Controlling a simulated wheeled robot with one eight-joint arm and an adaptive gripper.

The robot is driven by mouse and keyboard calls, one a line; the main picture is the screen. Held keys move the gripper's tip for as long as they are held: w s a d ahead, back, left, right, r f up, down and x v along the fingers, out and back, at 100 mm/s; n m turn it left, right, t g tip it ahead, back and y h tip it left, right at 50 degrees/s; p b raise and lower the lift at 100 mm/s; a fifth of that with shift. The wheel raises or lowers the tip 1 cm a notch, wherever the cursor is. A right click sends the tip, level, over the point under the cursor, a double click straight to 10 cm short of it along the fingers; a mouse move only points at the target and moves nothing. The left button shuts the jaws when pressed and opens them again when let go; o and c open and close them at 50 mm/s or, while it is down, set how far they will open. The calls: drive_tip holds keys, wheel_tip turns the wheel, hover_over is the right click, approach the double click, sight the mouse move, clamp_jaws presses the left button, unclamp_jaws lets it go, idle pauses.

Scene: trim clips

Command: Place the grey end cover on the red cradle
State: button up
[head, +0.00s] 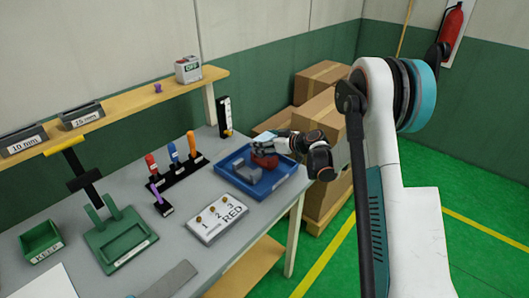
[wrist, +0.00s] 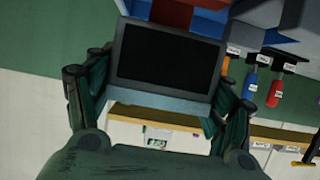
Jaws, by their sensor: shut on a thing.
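My gripper (head: 280,143) is over the far side of the blue tray (head: 283,183). In the wrist view its fingers (wrist: 165,85) are shut on the grey end cover (wrist: 160,104), one on each side. The cover shows as a box shape with a dark face and a grey edge. In the head view it is hard to tell from the gripper. The red cradle (head: 265,161) is in the tray, just under and left of my gripper; part of it shows in the wrist view (wrist: 172,13). Whether cover and cradle touch, I cannot tell.
A grey piece (head: 247,174) lies in the tray's near-left part. A white board (head: 218,222) marked RED is near the tray. Upright coloured tools (head: 172,155) stand left, a black upright block (head: 225,116) behind. Cardboard boxes (head: 320,115) are beyond the table.

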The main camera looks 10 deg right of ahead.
drive_tip(key=shift+f+b, duration=0.45)
drive_tip(key=shift+f, duration=1.6)
drive_tip(key=shift+f, duration=0.1)
drive_tip(key=o, duration=1.2)
drive_tip(key=p+v, duration=0.2)
drive_tip(key=v, duration=1)
